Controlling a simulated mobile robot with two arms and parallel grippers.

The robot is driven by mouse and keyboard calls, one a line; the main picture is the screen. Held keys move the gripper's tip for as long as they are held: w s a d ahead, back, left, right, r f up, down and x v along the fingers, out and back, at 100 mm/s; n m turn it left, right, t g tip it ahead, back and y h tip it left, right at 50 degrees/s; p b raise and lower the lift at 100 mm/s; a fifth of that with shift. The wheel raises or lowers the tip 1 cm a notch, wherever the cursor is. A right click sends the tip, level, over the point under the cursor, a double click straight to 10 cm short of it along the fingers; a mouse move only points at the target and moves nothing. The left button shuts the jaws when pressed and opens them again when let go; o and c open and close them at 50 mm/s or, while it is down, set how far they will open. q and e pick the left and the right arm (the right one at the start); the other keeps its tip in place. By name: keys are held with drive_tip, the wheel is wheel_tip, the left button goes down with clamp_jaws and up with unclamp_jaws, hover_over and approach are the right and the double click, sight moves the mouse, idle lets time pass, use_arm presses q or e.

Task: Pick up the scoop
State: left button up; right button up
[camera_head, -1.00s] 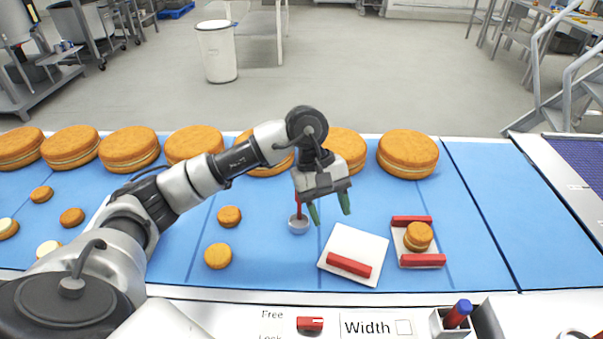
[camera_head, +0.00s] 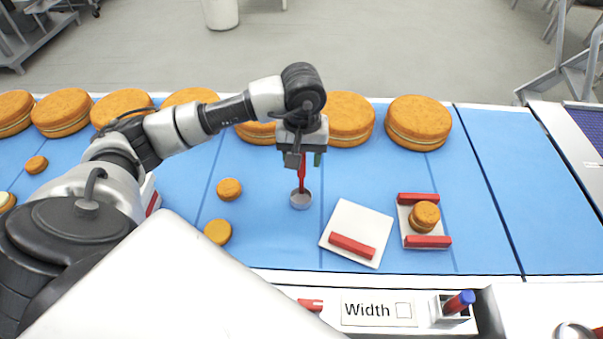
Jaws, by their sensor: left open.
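The scoop stands on the blue belt in the middle of the head view, with a red handle (camera_head: 301,176) pointing up and a small grey bowl (camera_head: 300,200) at the bottom. The gripper is open. I cannot tell whether the handle's top lies between the fingers, as the gripper body partly hides it. My right gripper is not in view.
A white board with a red bar (camera_head: 352,243) and a white holder with red bars (camera_head: 418,198) holding a small filled round (camera_head: 425,216) lie right of the scoop. Small rounds (camera_head: 229,189) lie left. Large rounds (camera_head: 418,122) line the far edge. The right belt is clear.

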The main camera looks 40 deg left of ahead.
sight(301, 178)
use_arm(q)
drive_tip(key=shift+a+f+p, duration=0.1)
drive_tip(key=shift+f+p, duration=0.25)
drive_tip(key=shift+f, duration=1.3)
drive_tip(key=shift+w, duration=0.1)
clamp_jaws()
